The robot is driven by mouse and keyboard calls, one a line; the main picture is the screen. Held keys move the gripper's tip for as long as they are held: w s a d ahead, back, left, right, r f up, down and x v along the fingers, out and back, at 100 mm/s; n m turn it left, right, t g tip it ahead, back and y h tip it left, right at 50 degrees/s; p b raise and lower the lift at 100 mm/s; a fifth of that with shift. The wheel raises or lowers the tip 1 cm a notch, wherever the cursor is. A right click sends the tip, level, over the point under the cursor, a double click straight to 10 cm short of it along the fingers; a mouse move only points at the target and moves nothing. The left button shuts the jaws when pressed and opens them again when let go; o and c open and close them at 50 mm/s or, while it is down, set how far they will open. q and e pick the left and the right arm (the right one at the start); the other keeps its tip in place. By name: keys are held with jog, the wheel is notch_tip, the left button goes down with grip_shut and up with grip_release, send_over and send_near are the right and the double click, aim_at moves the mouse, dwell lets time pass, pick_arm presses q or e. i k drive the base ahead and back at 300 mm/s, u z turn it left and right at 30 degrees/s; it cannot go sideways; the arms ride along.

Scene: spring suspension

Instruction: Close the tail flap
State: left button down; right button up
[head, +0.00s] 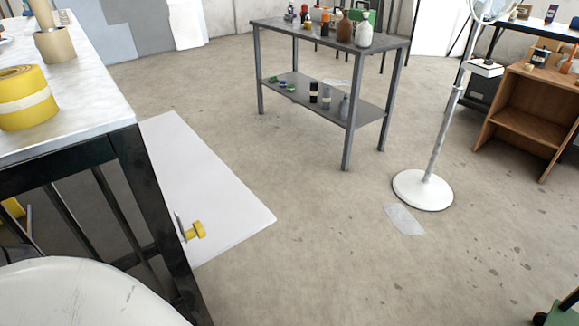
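No tail flap can be made out in the head view. A flat white sheet or panel (205,190) lies at floor level behind the table at the left, and I cannot tell whether it belongs to the task. Neither my left nor my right gripper is in view.
A white-topped table (85,110) with dark legs fills the left, carrying a yellow tape roll (25,97). A white rounded surface (85,295) is at bottom left. A grey two-tier table (330,105) with bottles, a white-based stand (422,190) and a wooden shelf (530,125) stand farther back.

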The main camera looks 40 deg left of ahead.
aim_at(194, 182)
jog(key=i, duration=3.3)
jog(key=u, duration=2.75)
